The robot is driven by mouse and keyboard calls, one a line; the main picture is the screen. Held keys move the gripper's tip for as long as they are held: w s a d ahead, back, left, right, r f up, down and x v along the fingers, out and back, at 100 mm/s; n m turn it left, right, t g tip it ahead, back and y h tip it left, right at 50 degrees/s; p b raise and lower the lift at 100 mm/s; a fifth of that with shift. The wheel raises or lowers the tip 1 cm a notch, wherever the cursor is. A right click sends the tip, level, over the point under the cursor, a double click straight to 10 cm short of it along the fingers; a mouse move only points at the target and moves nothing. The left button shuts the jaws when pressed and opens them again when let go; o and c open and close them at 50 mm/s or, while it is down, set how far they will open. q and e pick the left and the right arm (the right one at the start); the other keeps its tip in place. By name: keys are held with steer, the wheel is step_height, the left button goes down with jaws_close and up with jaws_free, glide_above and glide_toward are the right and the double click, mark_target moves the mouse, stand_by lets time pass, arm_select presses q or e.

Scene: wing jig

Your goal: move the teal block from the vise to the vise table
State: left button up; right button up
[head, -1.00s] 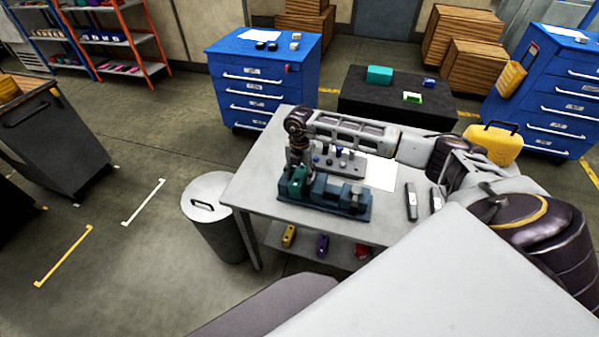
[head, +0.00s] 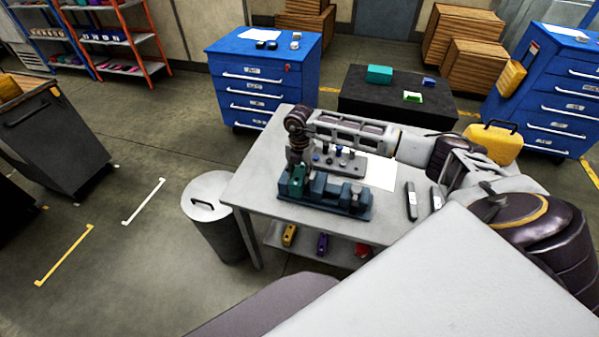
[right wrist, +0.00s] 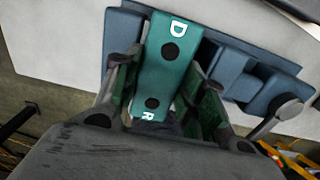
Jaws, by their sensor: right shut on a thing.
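The teal block (right wrist: 166,68) has dark round holes and white letters in the right wrist view. It sits at the left end of the blue-grey vise (head: 335,194), between the jaws as far as I can see. The vise also shows in the right wrist view (right wrist: 262,75). The vise stands on the grey vise table (head: 245,186). My right gripper (right wrist: 165,88) comes from above, with a finger on each side of the block, shut on it. In the head view my right gripper (head: 298,172) hides part of the block. My left gripper is not in view.
Behind the vise is a grey fixture plate (head: 345,163) with pegs, and a white sheet (head: 381,173). Two grey tools (head: 411,200) lie to the right. The table's left corner is bare. A grey bin (head: 207,220) stands left of the table.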

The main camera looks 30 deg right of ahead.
mark_target(302, 173)
steer(key=shift+s+d, duration=0.2)
stand_by(0.5)
steer(key=shift+s+d+r, duration=0.15)
steer(key=shift+s, duration=0.05)
steer(key=shift+r+p, duration=0.15)
steer(key=shift+p, duration=0.2)
steer(key=shift+r+p, duration=1.75)
steer(key=shift+r, duration=1.25)
steer(key=shift+n, duration=0.4)
